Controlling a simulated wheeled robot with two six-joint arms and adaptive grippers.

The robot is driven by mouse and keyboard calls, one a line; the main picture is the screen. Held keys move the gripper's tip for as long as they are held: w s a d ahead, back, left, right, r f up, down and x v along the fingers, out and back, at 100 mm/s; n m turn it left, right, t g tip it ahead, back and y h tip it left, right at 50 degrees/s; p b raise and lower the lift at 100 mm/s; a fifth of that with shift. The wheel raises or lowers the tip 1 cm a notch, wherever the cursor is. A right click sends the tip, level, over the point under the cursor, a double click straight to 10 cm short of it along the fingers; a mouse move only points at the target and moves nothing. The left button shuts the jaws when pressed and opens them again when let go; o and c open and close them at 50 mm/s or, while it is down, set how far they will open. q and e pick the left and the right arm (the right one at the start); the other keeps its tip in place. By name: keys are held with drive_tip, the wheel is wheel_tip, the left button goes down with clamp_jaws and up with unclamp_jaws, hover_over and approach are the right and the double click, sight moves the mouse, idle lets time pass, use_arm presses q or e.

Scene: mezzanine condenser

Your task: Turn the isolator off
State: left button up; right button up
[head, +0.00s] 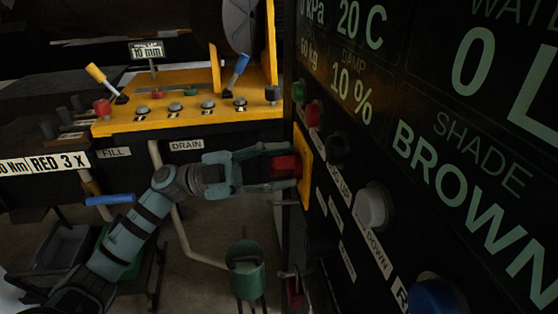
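The isolator's red handle (283,167) sticks out from a yellow plate (305,168) on the side of the dark panel, in the middle of the head view. My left gripper (281,168) reaches it from the left, one finger above the handle and one below. The handle fills the gap between the fingers, and the gripper looks shut on it. The fingers hide part of the handle, and its marking cannot be read. My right gripper is not in view.
The dark panel carries a display (480,110), a white button (371,207), a blue button (436,297) and a red button (314,114). A yellow console (190,124) with levers stands behind my arm. A green funnel (246,270) is below.

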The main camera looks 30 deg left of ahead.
use_arm(q)
drive_tip(key=shift+a+f, duration=0.1)
clamp_jaws()
drive_tip(key=shift+m, duration=0.5)
drive_tip(key=m+g+b, duration=0.1)
drive_tip(key=m, duration=0.2)
drive_tip(key=shift+f+g+y, duration=0.15)
drive_tip(key=shift+g+y, duration=0.15)
drive_tip(key=shift+g, duration=0.1)
drive_tip(key=m, duration=0.2)
drive_tip(key=m+g+y+b, duration=0.1)
drive_tip(key=m, duration=0.2)
drive_tip(key=shift+s+f+y, duration=0.1)
drive_tip(key=shift+f+y, duration=0.1)
drive_tip(key=shift+y, duration=0.1)
drive_tip(key=m, duration=0.1)
drive_tip(key=m+y, duration=0.1)
drive_tip(key=m, duration=0.2)
drive_tip(key=shift+f+y, duration=0.25)
drive_tip(key=shift+y, duration=0.05)
drive_tip(key=m+y, duration=0.1)
drive_tip(key=m, duration=0.1)
drive_tip(key=m+y+b, duration=0.1)
drive_tip(key=shift+f+m, duration=0.2)
drive_tip(key=shift+m, duration=0.2)
drive_tip(key=shift+t, duration=0.3)
